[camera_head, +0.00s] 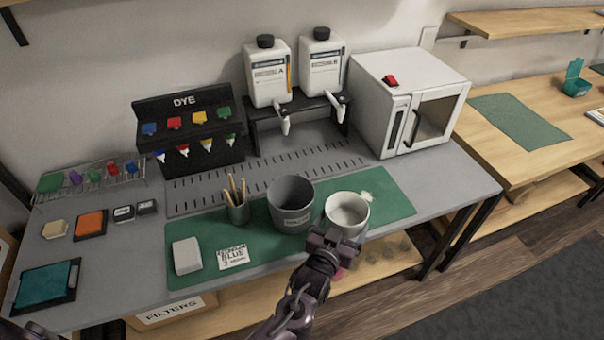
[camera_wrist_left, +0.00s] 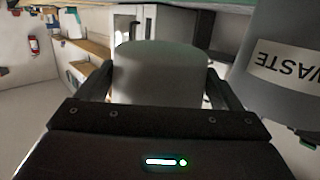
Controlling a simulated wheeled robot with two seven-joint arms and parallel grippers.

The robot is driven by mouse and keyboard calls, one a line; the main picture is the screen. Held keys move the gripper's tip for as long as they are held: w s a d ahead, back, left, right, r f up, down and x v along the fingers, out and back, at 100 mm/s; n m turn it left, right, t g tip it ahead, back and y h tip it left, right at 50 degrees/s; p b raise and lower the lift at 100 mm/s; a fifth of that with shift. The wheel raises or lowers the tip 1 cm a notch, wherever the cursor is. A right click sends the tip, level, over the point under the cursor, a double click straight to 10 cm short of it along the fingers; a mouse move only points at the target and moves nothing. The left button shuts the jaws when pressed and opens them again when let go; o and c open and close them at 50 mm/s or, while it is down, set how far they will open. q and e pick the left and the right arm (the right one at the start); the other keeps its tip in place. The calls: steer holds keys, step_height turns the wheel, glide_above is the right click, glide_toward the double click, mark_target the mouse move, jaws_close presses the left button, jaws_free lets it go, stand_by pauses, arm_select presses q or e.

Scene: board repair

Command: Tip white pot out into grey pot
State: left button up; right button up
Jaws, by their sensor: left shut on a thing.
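The white pot (camera_head: 347,210) is over the right part of the green mat, upright or nearly so, with its mouth facing up; I cannot tell what is inside. My left gripper (camera_head: 338,236) is shut on it from the front side. In the left wrist view the white pot (camera_wrist_left: 160,75) sits between the two fingers. The grey pot (camera_head: 291,208) stands upright on the mat, just left of the white pot, its dark inside partly showing. In the wrist view the grey pot (camera_wrist_left: 275,95) is at the right, with a WASTE label. My right gripper is not in view.
A cup of sticks (camera_head: 237,210), a white block (camera_head: 186,256) and a note card (camera_head: 233,257) are on the green mat (camera_head: 392,196). Behind are a dye rack (camera_head: 188,130), two bottles on a stand (camera_head: 297,75) and a white oven (camera_head: 405,100).

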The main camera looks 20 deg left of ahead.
arm_select(q)
steer(key=shift+w+r, duration=0.15)
steer(key=shift+w, duration=0.1)
steer(key=shift+s, duration=0.1)
steer(key=shift+s+r, duration=0.1)
steer(key=shift+a, duration=0.15)
